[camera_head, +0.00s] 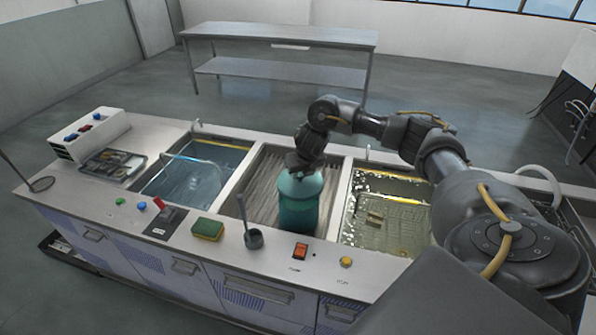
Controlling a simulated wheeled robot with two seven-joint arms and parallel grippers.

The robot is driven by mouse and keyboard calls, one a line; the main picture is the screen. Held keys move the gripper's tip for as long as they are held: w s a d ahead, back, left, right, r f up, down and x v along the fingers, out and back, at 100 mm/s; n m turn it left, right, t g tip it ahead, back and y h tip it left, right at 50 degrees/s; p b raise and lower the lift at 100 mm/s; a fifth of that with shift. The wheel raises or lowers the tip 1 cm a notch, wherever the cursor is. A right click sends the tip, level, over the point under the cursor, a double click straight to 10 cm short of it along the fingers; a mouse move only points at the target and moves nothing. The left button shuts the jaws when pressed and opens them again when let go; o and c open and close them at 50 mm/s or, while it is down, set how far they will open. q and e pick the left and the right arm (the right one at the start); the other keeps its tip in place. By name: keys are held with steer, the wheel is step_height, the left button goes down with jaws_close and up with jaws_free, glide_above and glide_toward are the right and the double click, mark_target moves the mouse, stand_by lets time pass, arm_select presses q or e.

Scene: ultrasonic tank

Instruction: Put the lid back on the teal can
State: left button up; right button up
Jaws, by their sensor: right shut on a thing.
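The teal can (298,208) stands upright in the middle bay of the bench, on a ribbed grey surface. Its upper part is a lighter teal than its body. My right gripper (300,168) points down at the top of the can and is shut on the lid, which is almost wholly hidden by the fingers. From this view I cannot tell whether the lid touches the can's mouth. My left gripper is not in view.
A water-filled tank (190,178) lies left of the middle bay, and a tank with murky yellowish liquid (385,225) lies right. Along the front edge are a yellow-green sponge (208,229), a dark cup with a handle (254,240) and a red switch (300,251).

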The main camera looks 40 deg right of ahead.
mark_target(301, 182)
step_height(301, 182, down, 3)
steer(key=shift+w+f+b, duration=0.1)
steer(key=shift+w+b, duration=0.05)
steer(key=shift+b, duration=1)
steer(key=shift+f+b, duration=0.7)
steer(key=shift+f, duration=0.1)
steer(key=shift+f+b, duration=0.6)
steer(key=shift+f, duration=0.25)
steer(key=shift+w+r, duration=0.15)
steer(key=shift+r, duration=0.1)
steer(key=shift+f, duration=0.2)
steer(key=o, duration=1.5)
steer(key=shift+o, duration=0.2)
